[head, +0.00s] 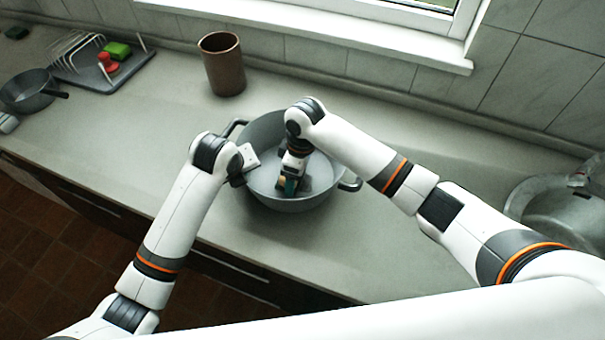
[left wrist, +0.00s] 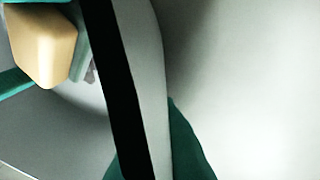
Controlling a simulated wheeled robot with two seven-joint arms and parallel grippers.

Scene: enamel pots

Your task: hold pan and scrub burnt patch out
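A grey two-handled pan (head: 262,132) stands on the counter in the middle of the head view. My left gripper (head: 240,178) is at the pan's left rim. In the left wrist view its teal fingers (left wrist: 186,150) lie on both sides of the rim wall (left wrist: 150,80), shut on it. My right gripper (head: 291,178) reaches down inside the pan, shut on a small sponge (head: 290,187) low over the pan floor. The sponge shows as a tan block in the left wrist view (left wrist: 42,42). I see no burnt patch; my right arm and gripper hide part of the floor.
A brown pot (head: 222,65) stands behind the pan. Counter left of the pan is clear.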

